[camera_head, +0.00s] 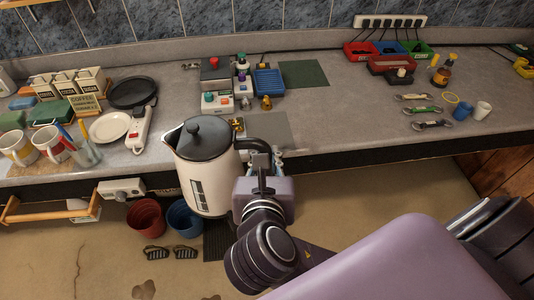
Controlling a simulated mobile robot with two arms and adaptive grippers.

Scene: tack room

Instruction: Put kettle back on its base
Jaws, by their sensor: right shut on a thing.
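The kettle (206,174) is cream white with a dark grey lid and a black handle on its right side. It is held upright, or close to it, in front of the counter edge. My right gripper (262,161) is shut on the kettle's handle; its fingertips are partly hidden. A black round disc (133,92) lies on the counter at the back left, with nothing on it. It may be the kettle's base, but I cannot tell for sure. My left gripper is not in view.
A white plate (109,127), a white power strip (138,130), mugs (18,148) and canisters (88,80) crowd the left counter. A control box (215,73) and a blue tray (268,82) stand behind the kettle. The counter's middle right (350,115) is clear. Two buckets (184,219) stand below.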

